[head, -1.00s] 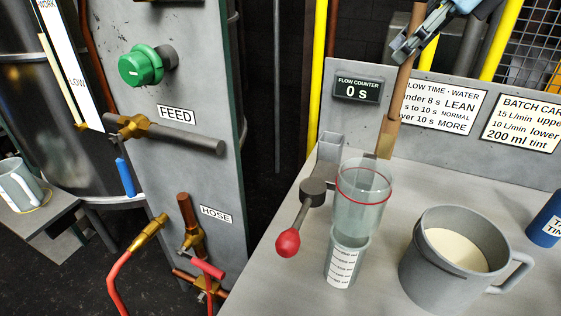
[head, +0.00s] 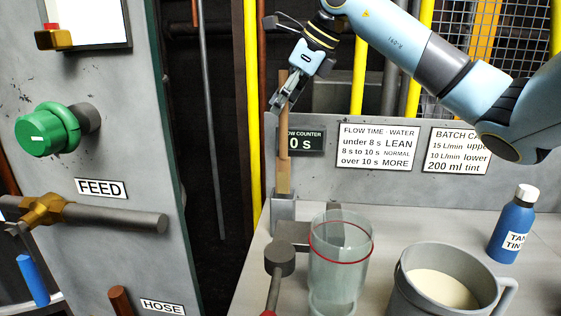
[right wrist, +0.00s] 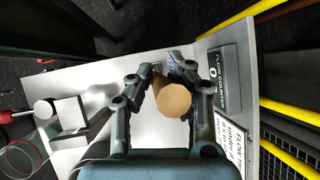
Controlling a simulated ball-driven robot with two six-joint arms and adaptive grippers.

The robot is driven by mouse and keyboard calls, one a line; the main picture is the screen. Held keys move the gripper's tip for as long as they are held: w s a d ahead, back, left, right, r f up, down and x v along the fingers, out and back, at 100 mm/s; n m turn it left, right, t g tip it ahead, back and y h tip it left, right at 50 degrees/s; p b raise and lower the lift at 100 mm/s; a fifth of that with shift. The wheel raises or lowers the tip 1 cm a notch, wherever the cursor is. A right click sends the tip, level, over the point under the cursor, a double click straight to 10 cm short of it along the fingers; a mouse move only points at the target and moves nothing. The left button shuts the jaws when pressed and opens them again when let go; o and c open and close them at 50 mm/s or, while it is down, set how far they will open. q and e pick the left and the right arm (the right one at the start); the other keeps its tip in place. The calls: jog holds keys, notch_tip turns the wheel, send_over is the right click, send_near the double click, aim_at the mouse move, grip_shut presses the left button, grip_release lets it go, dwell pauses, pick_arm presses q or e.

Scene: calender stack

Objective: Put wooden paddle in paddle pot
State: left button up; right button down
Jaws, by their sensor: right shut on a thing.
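The wooden paddle (head: 283,150) is upright at the bench's back left, its lower end at the top of a narrow grey square holder (head: 283,212), which I take to be the paddle pot. I cannot tell whether that end is inside the holder, above it or behind it. My right gripper (head: 282,102) is shut on the paddle's upper part. In the right wrist view, the paddle's round tan end (right wrist: 173,101) shows between the two fingers (right wrist: 160,92). The holder cannot be made out clearly there. My left gripper is not in view.
A grey mug of pale liquid (head: 400,290) and blue bottle (head: 512,232) are to the right. The flow counter panel (head: 300,142) is just behind the paddle.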

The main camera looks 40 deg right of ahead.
aim_at(282, 157)
notch_tip(282, 157, down, 10)
jog(key=shift+f, duration=0.1)
dwell(0.4)
jog(key=shift+f+b, duration=0.15)
jog(key=shift+b, duration=0.15)
jog(key=c, duration=1.2)
grip_release()
jog(key=shift+c, duration=0.2)
